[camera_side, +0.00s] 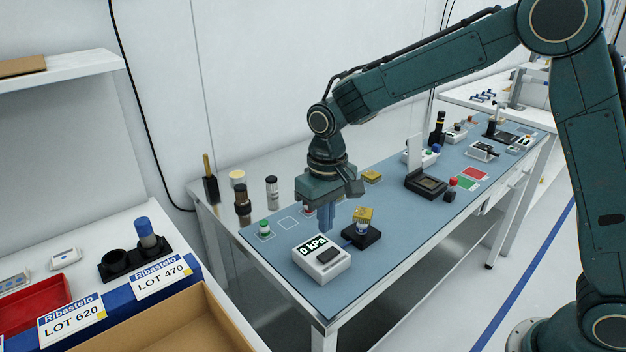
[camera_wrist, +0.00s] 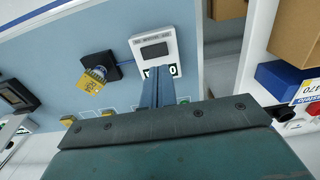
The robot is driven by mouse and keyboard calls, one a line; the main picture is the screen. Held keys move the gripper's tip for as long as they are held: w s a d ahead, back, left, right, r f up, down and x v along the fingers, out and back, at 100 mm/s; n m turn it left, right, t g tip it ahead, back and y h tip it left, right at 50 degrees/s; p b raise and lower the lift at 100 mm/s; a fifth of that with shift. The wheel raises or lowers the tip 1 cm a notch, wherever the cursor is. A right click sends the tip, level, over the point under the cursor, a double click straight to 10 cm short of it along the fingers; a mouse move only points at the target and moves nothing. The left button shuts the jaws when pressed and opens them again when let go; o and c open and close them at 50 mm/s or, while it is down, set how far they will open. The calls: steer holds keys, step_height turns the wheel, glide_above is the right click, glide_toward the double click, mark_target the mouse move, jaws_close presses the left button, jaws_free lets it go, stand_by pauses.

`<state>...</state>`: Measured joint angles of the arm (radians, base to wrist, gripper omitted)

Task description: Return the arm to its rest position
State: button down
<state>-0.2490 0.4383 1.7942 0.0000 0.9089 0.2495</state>
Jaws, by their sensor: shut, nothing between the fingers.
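My gripper (camera_side: 326,226) is shut and empty. It points down above the blue mat (camera_side: 385,205), just behind a white gauge box (camera_side: 322,264) that reads 0 kPa. In the wrist view my gripper's blue fingers (camera_wrist: 158,72) are together, and their tips overlap the lower edge of the gauge box (camera_wrist: 155,48). To the right of the fingers in the side view, a gold block (camera_side: 363,214) stands on a small black base (camera_side: 360,238). Whether the fingertips touch anything is hard to tell.
A black open-lid socket (camera_side: 427,184) sits farther along the mat. A green-capped vial (camera_side: 264,229) stands at the mat's left edge. Bottles (camera_side: 272,192) stand behind the mat. A cardboard box (camera_side: 180,325) and a red tray (camera_side: 38,305) are at lower left. Space above the mat is free.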

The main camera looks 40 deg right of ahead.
steer(key=shift+r, duration=0.1)
steer(key=s+d+r+t, duration=0.3)
steer(key=s+d+r, duration=0.4)
steer(key=s+r, duration=0.5)
steer(key=s+d+r+t, duration=0.1)
steer(key=s+d, duration=0.3)
steer(key=s, duration=0.9)
steer(key=shift+s+t, duration=0.25)
steer(key=shift+t, duration=0.55)
steer(key=shift+w+r, duration=0.1)
steer(key=shift+r, duration=0.05)
steer(key=w+a+r+m+g, duration=0.1)
steer(key=w+a+m+g, duration=0.25)
steer(key=w+m, duration=0.85)
steer(key=w+a+f+m+g, duration=0.1)
steer(key=w+a+f+m, duration=0.1)
steer(key=w, duration=0.4)
steer(key=w+a+f+m+g, duration=0.1)
steer(key=w+a+f+m, duration=0.2)
steer(key=w, duration=0.4)
step_height(320, 180, down, 2)
steer(key=shift+a+f+m, duration=0.1)
steer(key=shift+a+m, duration=0.25)
steer(key=shift+m, duration=0.15)
